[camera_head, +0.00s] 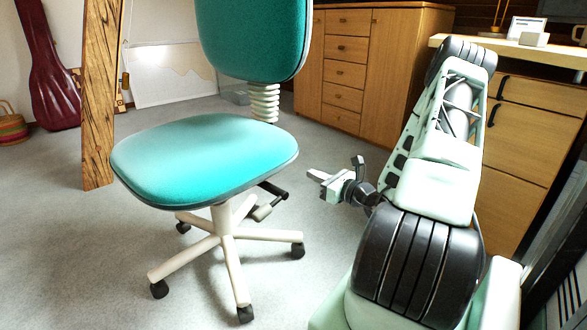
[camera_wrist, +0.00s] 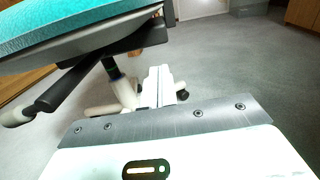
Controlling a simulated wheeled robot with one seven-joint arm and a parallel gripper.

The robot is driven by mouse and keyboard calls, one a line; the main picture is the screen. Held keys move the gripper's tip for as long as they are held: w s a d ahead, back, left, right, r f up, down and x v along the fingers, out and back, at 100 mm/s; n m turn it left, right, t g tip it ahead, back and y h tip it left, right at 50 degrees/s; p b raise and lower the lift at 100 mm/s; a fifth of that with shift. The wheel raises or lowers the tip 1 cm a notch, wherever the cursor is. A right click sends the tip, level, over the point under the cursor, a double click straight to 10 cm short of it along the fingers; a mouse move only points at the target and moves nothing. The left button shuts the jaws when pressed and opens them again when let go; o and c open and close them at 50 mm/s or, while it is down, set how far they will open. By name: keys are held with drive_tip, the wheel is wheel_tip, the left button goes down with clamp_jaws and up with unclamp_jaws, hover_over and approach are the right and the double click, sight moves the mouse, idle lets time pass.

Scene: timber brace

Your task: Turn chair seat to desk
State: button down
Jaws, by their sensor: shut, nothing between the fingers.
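The chair has a teal seat (camera_head: 205,158), a teal backrest (camera_head: 252,38) on a pale ribbed post, and a cream base with several castors. The seat's front points to the lower left in the head view, and the backrest stands at the far right side. My gripper (camera_head: 318,179) is shut and empty, to the right of the seat and apart from it. In the wrist view, the gripper fingers (camera_wrist: 158,86) are together. The seat's edge (camera_wrist: 80,40) and a dark lever (camera_wrist: 75,82) under it show at upper left. The desk (camera_head: 520,50) stands at the right.
A wooden drawer cabinet (camera_head: 345,65) stands behind the chair. A timber post (camera_head: 98,90) rises left of the seat, with a dark red instrument case (camera_head: 50,70) beyond it. Grey carpet (camera_head: 60,240) is open at the left and front.

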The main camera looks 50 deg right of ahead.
drive_tip(key=w+b, duration=0.8)
drive_tip(key=w, duration=0.5)
drive_tip(key=shift+w+d+b, duration=0.2)
drive_tip(key=shift+d+b, duration=0.1)
drive_tip(key=shift+b, duration=0.05)
drive_tip(key=shift+d+r, duration=0.1)
